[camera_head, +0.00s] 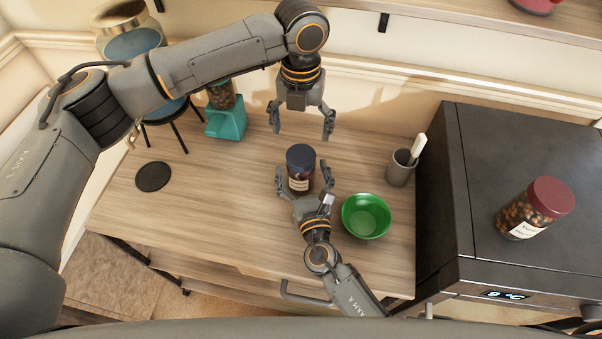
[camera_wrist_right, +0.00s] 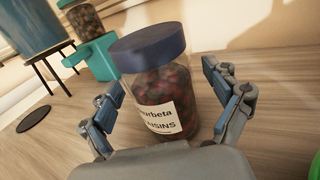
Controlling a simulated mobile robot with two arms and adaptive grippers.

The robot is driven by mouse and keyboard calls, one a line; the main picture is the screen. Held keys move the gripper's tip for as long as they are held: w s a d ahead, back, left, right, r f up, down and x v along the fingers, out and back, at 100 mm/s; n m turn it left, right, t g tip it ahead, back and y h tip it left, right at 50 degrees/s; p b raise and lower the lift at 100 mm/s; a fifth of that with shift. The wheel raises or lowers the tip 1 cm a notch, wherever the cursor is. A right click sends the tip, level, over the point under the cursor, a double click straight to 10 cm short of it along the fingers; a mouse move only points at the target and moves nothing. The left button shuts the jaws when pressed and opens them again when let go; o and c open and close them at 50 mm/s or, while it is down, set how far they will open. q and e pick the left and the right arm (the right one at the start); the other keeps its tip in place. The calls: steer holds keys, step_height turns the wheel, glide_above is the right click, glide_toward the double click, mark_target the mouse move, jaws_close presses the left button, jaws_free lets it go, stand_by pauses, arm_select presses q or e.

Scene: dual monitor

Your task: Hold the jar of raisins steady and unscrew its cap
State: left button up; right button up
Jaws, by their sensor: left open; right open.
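The jar of raisins (camera_head: 300,183) stands upright on the wooden counter. It has a dark blue cap (camera_head: 300,155), which is on the jar. In the right wrist view the jar (camera_wrist_right: 168,98) shows dark contents and a white label reading "AISINS", under its blue cap (camera_wrist_right: 146,46). My right gripper (camera_head: 304,176) is open, with one finger on each side of the jar's body; small gaps show beside the glass in the wrist view. My left gripper (camera_head: 301,130) is open and empty, pointing down above and behind the jar.
A green bowl (camera_head: 366,216) sits close to the right of my right gripper. A grey cup (camera_head: 400,170) with a white-handled tool stands behind it, beside a black appliance (camera_head: 520,150) carrying a red-capped jar (camera_head: 535,208). A teal dispenser (camera_head: 226,121) and black coaster (camera_head: 153,177) are at left.

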mark_target(301, 155)
steer(key=shift+c, duration=0.4)
jaws_close()
arm_select(q)
steer(key=n, duration=0.4)
steer(key=shift+f, duration=0.3)
step_height(301, 155, down, 7)
steer(key=shift+w+f, duration=0.1)
steer(key=shift+f, duration=0.1)
steer(key=shift+c, duration=0.5)
